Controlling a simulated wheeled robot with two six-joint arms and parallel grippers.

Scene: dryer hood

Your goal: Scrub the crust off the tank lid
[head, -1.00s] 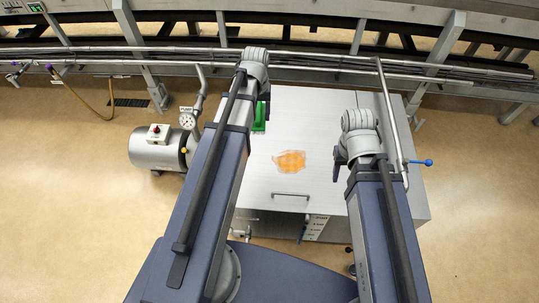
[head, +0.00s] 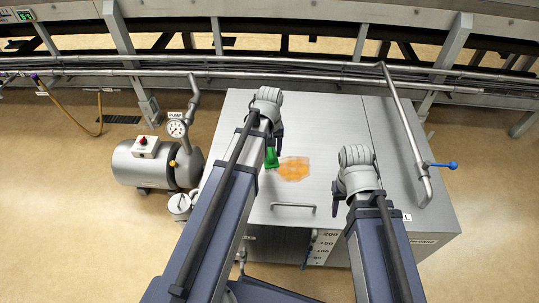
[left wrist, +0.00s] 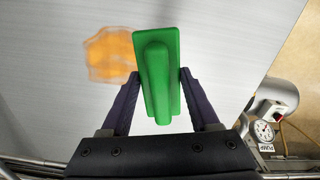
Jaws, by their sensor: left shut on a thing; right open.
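The tank lid (head: 325,115) is a brushed metal top with an orange crust patch (head: 295,169) on it. The crust also shows in the left wrist view (left wrist: 110,54), just left of the scrubber. My left gripper (head: 275,143) is shut on a green scrubber (head: 271,158) with a raised handle, which fills the middle of the left wrist view (left wrist: 157,75). The scrubber is beside the crust's left edge; I cannot tell whether it touches the lid. My right gripper (head: 337,193) is open and empty, right of the crust.
A lid handle (head: 293,206) lies in front of the crust. A pipe with a blue-handled valve (head: 443,165) runs along the lid's right side. A pump (head: 150,163) with a gauge (head: 177,128) stands at left. Rails (head: 230,72) run behind the tank.

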